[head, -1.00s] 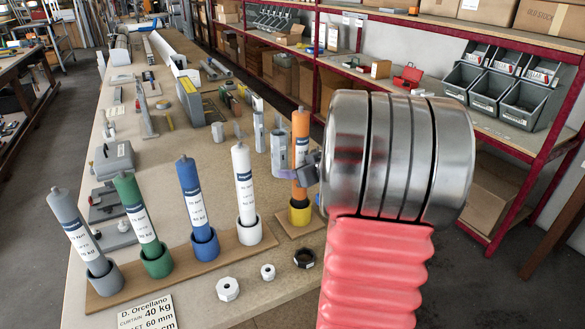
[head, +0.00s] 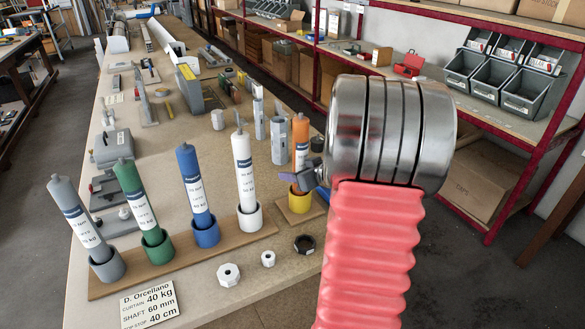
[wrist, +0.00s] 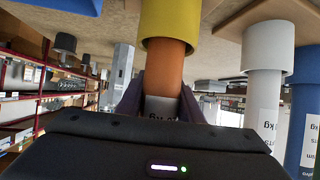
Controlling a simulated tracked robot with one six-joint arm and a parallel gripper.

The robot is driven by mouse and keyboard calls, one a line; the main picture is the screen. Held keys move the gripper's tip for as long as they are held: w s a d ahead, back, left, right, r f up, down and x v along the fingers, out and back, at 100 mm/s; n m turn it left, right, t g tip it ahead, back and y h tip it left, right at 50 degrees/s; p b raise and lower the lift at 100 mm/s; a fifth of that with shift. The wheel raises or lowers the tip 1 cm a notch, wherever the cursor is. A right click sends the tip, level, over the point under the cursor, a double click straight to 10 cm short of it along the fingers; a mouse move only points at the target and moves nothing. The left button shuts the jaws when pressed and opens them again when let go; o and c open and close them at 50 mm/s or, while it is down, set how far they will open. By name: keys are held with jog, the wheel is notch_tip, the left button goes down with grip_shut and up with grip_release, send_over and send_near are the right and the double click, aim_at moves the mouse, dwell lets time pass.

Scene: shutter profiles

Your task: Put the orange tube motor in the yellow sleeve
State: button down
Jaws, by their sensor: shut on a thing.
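The orange tube motor (head: 300,135) stands upright at the right of the row of motors, with a white label round its middle. Its lower end is inside the yellow sleeve (head: 300,203), which stands on a small wooden board. In the upside-down wrist view, the orange tube (wrist: 164,75) enters the mouth of the yellow sleeve (wrist: 171,18). My gripper (head: 306,178) is shut on the tube just above the sleeve. In the wrist view its dark fingers (wrist: 162,100) flank the tube. How deep the tube sits inside is hidden.
Grey, green, blue and white motors (head: 243,170) stand in matching sleeves on a long board (head: 180,262) to the left. Loose rings (head: 304,244) lie in front. Grey hexagonal posts (head: 278,140) stand close behind. A label card (head: 148,305) is at the front.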

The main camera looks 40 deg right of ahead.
aim_at(300, 164)
dwell(0.3)
jog(key=c, duration=1.2)
grip_release()
jog(key=v, duration=1.2)
jog(key=shift+a, duration=0.1)
